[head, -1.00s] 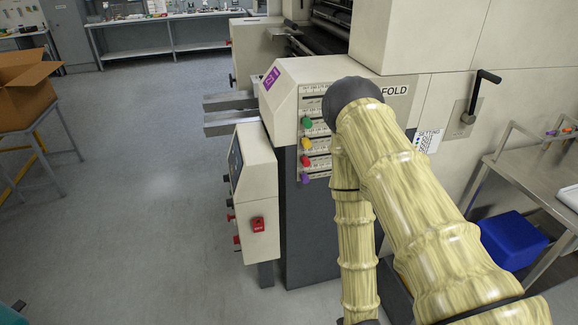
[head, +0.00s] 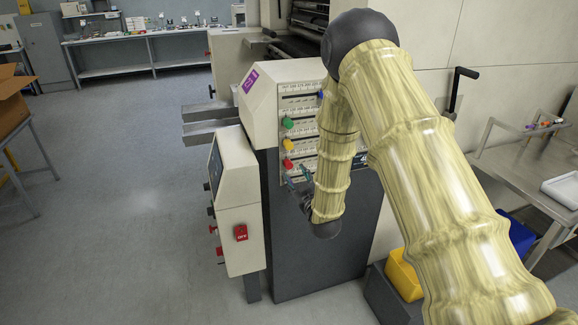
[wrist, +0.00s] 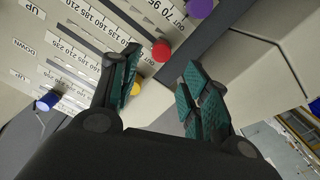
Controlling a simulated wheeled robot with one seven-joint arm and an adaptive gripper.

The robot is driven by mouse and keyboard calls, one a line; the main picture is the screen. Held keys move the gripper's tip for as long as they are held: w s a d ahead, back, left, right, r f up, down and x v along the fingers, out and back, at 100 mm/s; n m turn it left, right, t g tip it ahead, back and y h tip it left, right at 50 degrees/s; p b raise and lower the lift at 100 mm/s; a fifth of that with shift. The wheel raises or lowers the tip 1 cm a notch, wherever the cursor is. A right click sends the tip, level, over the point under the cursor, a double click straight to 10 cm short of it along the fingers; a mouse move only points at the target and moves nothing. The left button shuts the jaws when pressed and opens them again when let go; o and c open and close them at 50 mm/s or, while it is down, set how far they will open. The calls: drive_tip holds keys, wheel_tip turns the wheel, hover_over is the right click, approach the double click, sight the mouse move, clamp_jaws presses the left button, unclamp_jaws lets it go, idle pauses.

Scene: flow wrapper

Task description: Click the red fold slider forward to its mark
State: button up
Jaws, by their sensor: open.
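The red fold slider knob (head: 288,164) is low on the scale panel of the wrapper, below the yellow knob (head: 288,144) and green knob (head: 287,122). In the wrist view the red knob (wrist: 160,50) appears between my two fingertips, beyond them. My gripper (head: 297,177) is open and empty, just below and in front of the red knob in the head view. Its teal-padded fingers (wrist: 162,62) point toward the panel. I cannot tell whether a finger touches the knob. The red slider's mark cannot be made out.
A purple knob (wrist: 199,8) is close to the red one in the wrist view. A blue knob (head: 321,94) sits higher on the panel. A control box with a red switch (head: 241,232) stands left of the panel. The floor (head: 130,220) to the left is clear.

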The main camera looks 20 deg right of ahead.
sight(289, 166)
drive_tip(key=w+p, duration=0.2)
drive_tip(key=w, duration=0.6)
drive_tip(key=shift+w+a, duration=0.15)
drive_tip(key=shift+w, duration=0.05)
clamp_jaws()
